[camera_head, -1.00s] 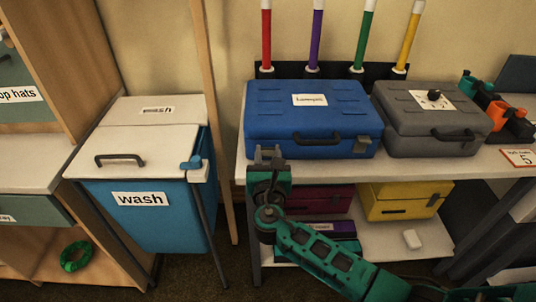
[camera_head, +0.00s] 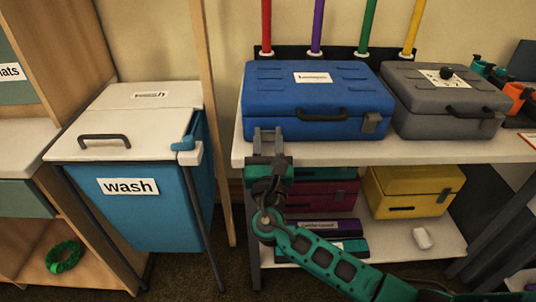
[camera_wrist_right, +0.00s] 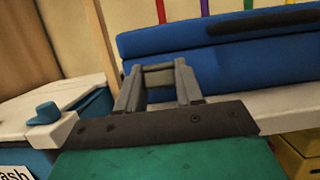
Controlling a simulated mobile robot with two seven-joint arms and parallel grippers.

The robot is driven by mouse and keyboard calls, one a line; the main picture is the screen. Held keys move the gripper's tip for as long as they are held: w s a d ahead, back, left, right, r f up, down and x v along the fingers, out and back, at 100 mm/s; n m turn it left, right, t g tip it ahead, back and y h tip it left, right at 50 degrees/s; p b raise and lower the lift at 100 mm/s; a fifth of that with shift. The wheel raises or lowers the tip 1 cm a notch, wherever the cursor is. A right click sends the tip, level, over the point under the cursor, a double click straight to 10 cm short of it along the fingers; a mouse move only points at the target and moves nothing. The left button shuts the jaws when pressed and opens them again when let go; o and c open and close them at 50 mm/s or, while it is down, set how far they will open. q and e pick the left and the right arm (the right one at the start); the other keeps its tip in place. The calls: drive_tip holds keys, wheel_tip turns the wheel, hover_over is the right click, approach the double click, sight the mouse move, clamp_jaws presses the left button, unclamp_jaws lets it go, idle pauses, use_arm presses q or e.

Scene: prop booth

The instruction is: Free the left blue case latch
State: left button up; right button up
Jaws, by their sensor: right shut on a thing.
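The blue case (camera_head: 300,99) stands closed on the white table top, with a dark handle on its front and a grey right latch (camera_head: 371,122). My right gripper (camera_head: 268,134) is at the left part of the case's front. In the right wrist view, its grey fingers (camera_wrist_right: 158,82) are shut on the left latch (camera_wrist_right: 158,68), which shows as a grey piece between the fingertips against the blue case. In the head view the gripper hides this latch. I cannot tell whether the latch is fastened or lifted. My left gripper is not in view.
A grey case (camera_head: 447,103) stands close to the right of the blue one. Below, a shelf holds a yellow case (camera_head: 410,190) and a dark red case (camera_head: 323,194). A blue wash bin (camera_head: 150,210) with a white lid stands to the left, across a narrow gap.

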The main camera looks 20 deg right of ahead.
drive_tip(key=f+t+b, duration=0.1)
drive_tip(key=f+b, duration=0.1)
drive_tip(key=b, duration=0.3)
drive_tip(key=shift+s+t+h, duration=0.1)
drive_tip(key=shift+t+h, duration=0.2)
drive_tip(key=shift+t, duration=0.1)
drive_tip(key=shift+t+b, duration=0.5)
drive_tip(key=shift+b, duration=0.65)
drive_tip(key=shift+t+h+b, duration=0.3)
drive_tip(key=shift+t+b, duration=0.3)
drive_tip(key=shift+b, duration=0.35)
drive_tip(key=o, duration=1)
drive_tip(key=shift+o, duration=0.2)
